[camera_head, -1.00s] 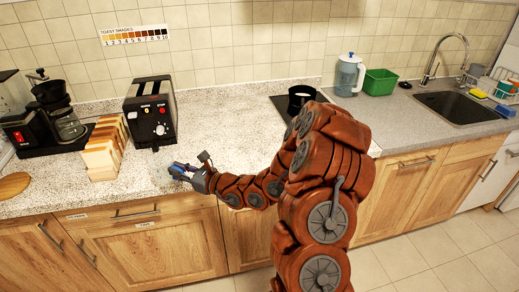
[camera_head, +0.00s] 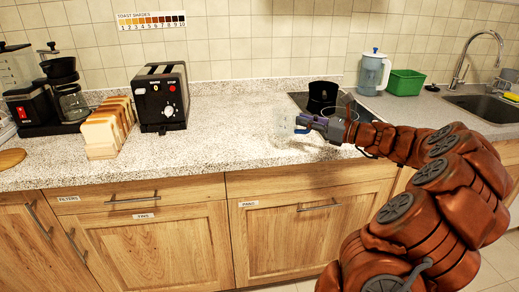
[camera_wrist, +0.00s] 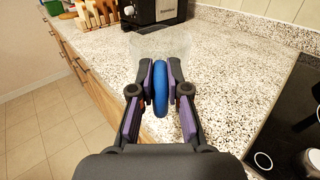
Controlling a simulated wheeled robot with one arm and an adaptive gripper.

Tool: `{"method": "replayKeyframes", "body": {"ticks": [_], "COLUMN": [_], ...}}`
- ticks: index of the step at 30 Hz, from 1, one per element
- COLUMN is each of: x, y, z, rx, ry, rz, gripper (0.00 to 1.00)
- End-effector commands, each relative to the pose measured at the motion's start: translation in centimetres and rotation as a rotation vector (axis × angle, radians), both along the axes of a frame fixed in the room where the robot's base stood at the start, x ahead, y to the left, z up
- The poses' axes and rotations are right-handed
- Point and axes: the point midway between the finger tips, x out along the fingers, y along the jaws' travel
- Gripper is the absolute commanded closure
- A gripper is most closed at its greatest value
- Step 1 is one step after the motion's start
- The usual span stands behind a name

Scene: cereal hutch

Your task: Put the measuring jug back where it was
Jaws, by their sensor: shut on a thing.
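The measuring jug is clear with a blue handle. My gripper (camera_head: 308,122) is shut on the handle (camera_wrist: 160,90), with one finger on each side in the wrist view. The clear body of the jug (camera_wrist: 160,43) points away from my gripper, over the speckled counter. In the head view the jug (camera_head: 286,126) is faint against the counter, just left of my fingertips and in front of the hob's left side. I cannot tell whether its base touches the counter.
A black toaster (camera_head: 160,98) and sliced bread (camera_head: 104,130) stand left, near a coffee maker (camera_head: 30,95). A dark pot (camera_head: 322,97) stands on the hob (camera_head: 350,108) behind my gripper. A water pitcher (camera_head: 373,74) and green tub (camera_head: 406,83) stand farther right. Counter between toaster and hob is clear.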

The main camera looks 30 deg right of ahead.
Motion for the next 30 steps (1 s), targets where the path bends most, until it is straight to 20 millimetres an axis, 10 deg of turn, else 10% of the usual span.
{"method": "replayKeyframes", "body": {"ticks": [8,30], "x": [-2.1,10.7], "y": [-3.0,1.4], "z": [-0.8,-2.0], "rx": [0.003,0.003], "ry": [0.001,-0.001], "rz": [-0.05,-0.052], "gripper": [1.0,1.0]}}
